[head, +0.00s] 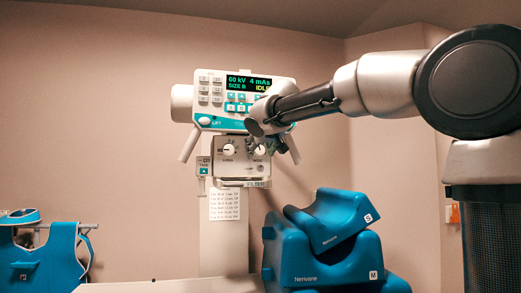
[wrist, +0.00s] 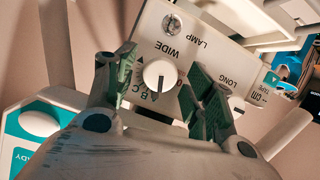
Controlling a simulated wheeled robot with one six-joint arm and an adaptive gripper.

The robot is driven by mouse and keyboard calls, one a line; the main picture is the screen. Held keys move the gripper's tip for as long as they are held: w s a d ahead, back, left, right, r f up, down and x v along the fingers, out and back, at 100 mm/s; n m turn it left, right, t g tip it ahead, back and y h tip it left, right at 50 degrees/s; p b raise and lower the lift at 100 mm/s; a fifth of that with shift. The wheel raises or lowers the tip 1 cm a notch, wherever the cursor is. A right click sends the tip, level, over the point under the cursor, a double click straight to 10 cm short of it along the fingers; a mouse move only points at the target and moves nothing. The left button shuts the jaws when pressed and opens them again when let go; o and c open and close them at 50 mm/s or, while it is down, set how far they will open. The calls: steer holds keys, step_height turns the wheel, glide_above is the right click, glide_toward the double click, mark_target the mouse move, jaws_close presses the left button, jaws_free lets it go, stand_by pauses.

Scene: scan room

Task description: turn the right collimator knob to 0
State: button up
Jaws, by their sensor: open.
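The right collimator knob (head: 260,150), marked WIDE, is a white round knob on the collimator's grey front panel (head: 243,170). It shows clearly in the wrist view (wrist: 160,75), with letters B and C beside it on its scale. A small dark mark on the knob faces the gripper side, towards the letters; its exact setting is too small to tell. My gripper (wrist: 162,68) is open, with one green-padded finger on each side of the knob and gaps showing between. In the head view my gripper (head: 270,143) is partly hidden behind my arm, right at the knob.
The left knob, LONG (head: 229,150), sits close beside it. The control console (head: 240,95), reading 60 kV, 4 mAs, SIZE B and IDLE, is just above. A FILTER slot (head: 256,184) is below. Blue positioning cushions (head: 325,255) stand lower right. A blue apron (head: 50,255) hangs lower left.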

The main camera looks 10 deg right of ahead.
steer(key=shift+w, duration=0.15)
steer(key=c, duration=1)
steer(key=shift+n, duration=0.3)
steer(key=shift+a+f+n+h, duration=0.1)
steer(key=shift+a+n+h, duration=0.05)
steer(key=shift+n+h, duration=0.75)
steer(key=n+h, duration=0.1)
steer(key=n, duration=0.1)
steer(key=shift+n+t+h, duration=0.3)
steer(key=n, duration=0.1)
steer(key=n+h, duration=0.1)
steer(key=shift+a+f+n+t, duration=0.15)
steer(key=shift+n+t, duration=0.15)
steer(key=shift+f+n+t+h, duration=0.1)
steer(key=shift+n+t+h, duration=0.45)
steer(key=shift+n, duration=0.95)
steer(key=shift+h, duration=0.35)
